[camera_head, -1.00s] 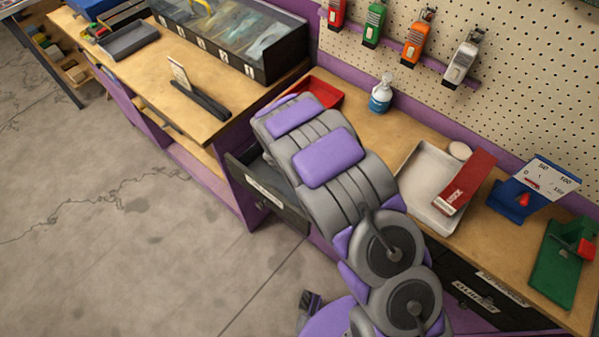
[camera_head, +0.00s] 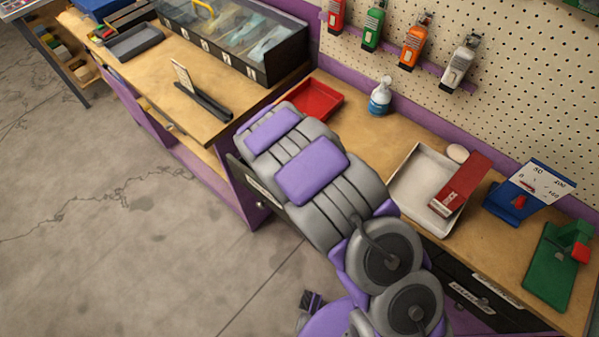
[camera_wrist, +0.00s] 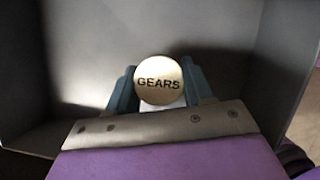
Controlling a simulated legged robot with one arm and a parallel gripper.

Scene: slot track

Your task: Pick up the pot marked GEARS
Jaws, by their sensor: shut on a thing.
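The pot marked GEARS (camera_wrist: 159,82) shows in the wrist view with its round, pale lid facing the camera and the black word across it. My gripper (camera_wrist: 158,98) has a dark teal finger on each side of the pot and is shut on it. The pot is inside a grey drawer, whose walls (camera_wrist: 150,30) surround it in the wrist view. In the head view my arm covers the gripper and the pot, and only part of the open drawer (camera_head: 262,190) shows beside the arm.
A red tray (camera_head: 312,98) and a spray bottle (camera_head: 380,95) stand on the bench behind my arm. A white tray (camera_head: 408,200), a red tool (camera_head: 462,185), a blue scale (camera_head: 512,203) and a green device (camera_head: 552,275) are to the right. Open floor (camera_head: 120,250) lies at left.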

